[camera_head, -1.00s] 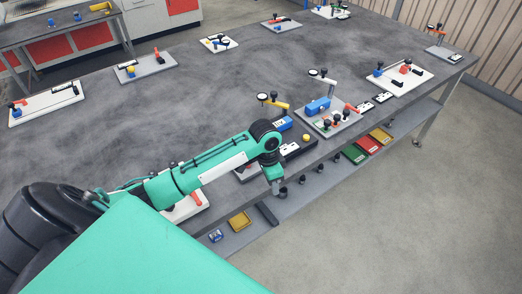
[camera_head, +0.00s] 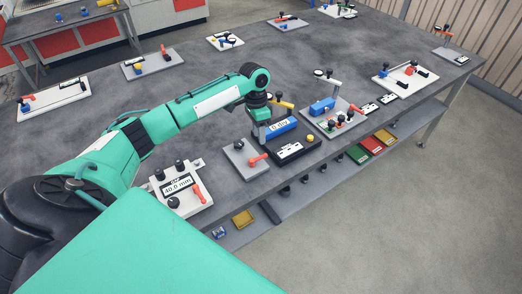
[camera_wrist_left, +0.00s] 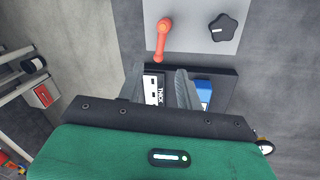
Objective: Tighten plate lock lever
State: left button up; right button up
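A red-orange lever (camera_head: 257,160) sits on a small grey plate (camera_head: 247,172) near the table's front edge, with a black knob beside it. The wrist view shows the lever (camera_wrist_left: 163,37) and the star-shaped knob (camera_wrist_left: 223,27) on the grey plate (camera_wrist_left: 195,12) ahead of the fingers. Another red-orange lever (camera_head: 198,193) is on the white GAP unit reading 40.0 mm (camera_head: 173,203). I cannot tell which is the plate lock lever. My left gripper (camera_wrist_left: 158,88) is open and empty, above a dark base (camera_wrist_left: 218,83) labelled THICK. My right gripper is not in view.
Coloured trays (camera_head: 367,148) sit on the shelf below. The table's middle is clear.

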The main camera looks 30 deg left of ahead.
aim_at(258, 159)
pick_arm(q)
jog(key=f, duration=0.2)
jog(key=d+f+p, duration=0.1)
jog(key=f, duration=0.2)
jog(key=s+f+p, duration=0.1)
jog(key=f, duration=0.2)
jog(key=shift+d+f, duration=0.1)
jog(key=shift+d, duration=0.1)
grip_shut()
